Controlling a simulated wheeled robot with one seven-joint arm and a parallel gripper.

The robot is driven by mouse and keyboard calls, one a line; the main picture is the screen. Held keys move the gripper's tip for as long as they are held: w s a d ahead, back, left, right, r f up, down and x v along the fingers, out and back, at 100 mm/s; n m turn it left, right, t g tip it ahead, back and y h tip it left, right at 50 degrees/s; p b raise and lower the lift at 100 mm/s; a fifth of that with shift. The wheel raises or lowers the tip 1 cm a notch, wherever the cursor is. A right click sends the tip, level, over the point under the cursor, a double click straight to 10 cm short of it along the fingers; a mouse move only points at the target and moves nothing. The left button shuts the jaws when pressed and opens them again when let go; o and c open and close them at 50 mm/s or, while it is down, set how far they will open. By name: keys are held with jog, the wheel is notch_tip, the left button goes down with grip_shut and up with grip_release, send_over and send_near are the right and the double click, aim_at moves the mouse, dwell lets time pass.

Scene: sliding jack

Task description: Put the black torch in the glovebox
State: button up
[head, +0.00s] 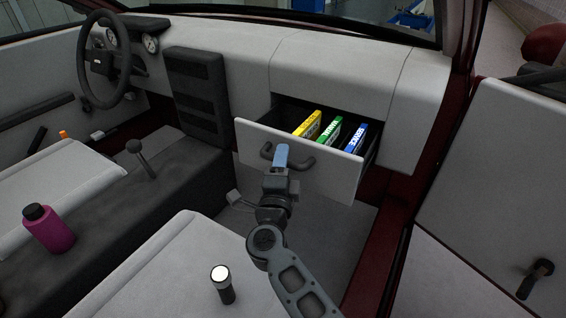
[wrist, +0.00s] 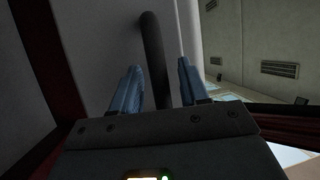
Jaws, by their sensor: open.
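The black torch (head: 223,287) stands upright on the light seat at the bottom of the head view, its white lens facing up. The glovebox drawer (head: 330,171) is pulled open from the dashboard. My gripper (head: 281,157) is at the drawer's front, by its dark bar handle (head: 300,164). In the wrist view the open fingers of my gripper (wrist: 158,88) stand on either side of the dark handle bar (wrist: 154,60). I cannot tell if they touch it. The torch is well below and left of my gripper in the head view.
A yellow box (head: 308,124), a green box (head: 328,132) and a blue box (head: 354,138) stand in the drawer. A magenta bottle (head: 49,229) and gear lever (head: 141,158) are on the console. The open door (head: 513,170) is at right.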

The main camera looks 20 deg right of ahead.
jog(key=shift+w, duration=0.1)
grip_shut()
dwell(0.4)
